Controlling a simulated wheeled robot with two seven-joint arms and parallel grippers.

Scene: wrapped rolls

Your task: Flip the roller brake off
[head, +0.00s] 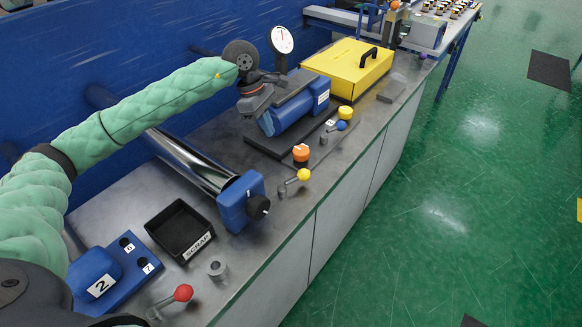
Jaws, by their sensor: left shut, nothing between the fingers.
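A steel roller (190,160) lies along the bench, its near end in a blue end block (238,203) with a black knob. A lever with a yellow ball (303,175) stands right of that block, tilted toward the bench's front edge. A lever with a red ball (183,293) is at the near end, and one with a blue ball (341,126) is farther back. I cannot tell from labels which lever is the roller brake. My left gripper (274,79) is shut and empty above the blue motor-like unit, apart from the levers. My right gripper is out of view.
A black scrap tray (181,230) and a blue block marked 2 (95,275) sit near. An orange knob (301,152), a blue cylindrical unit (290,108), a dial gauge (281,40) and a yellow case (345,68) stand farther back. The green floor is open at right.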

